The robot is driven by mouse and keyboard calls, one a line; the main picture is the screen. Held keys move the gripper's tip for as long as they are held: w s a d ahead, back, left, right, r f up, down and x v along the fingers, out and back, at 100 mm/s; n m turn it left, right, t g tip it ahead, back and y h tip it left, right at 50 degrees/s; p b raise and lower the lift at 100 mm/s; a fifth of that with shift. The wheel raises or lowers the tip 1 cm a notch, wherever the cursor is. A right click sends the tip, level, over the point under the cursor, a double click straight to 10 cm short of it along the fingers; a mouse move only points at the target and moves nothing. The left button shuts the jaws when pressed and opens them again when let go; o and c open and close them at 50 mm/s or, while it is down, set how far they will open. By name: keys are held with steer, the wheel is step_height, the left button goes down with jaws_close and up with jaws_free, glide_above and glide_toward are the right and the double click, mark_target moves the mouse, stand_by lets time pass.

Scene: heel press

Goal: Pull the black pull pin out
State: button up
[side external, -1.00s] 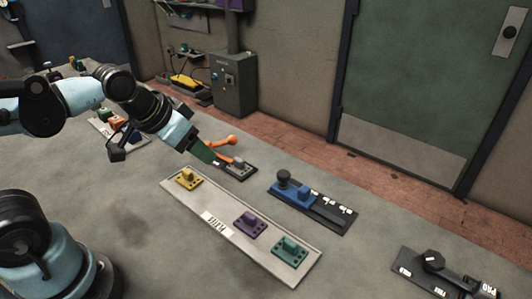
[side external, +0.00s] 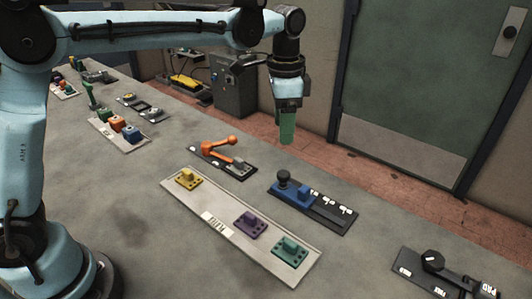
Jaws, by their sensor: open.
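A black round knob (side external: 283,175), which looks like the black pull pin, stands upright at the left end of a blue block (side external: 299,195). The block sits on a dark plate (side external: 328,217) with several white labels. My gripper (side external: 287,142) points straight down with green fingers, in the air above and behind the knob in the picture. It is apart from the knob and holds nothing that I can see. The fingers overlap from this side, so the gap between them is hidden.
An orange lever (side external: 217,146) on a dark base lies left of the blue block. A pale board (side external: 185,205) with yellow, purple and teal blocks lies in front. A black rotary knob (side external: 432,260) is at the lower right. Bare table lies between the fixtures.

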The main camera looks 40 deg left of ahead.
mark_target(284, 173)
step_height(284, 173, down, 12)
steer(key=shift+w+d+f, duration=0.15)
steer(key=shift+f, duration=0.05)
stand_by(0.4)
jaws_close()
stand_by(0.4)
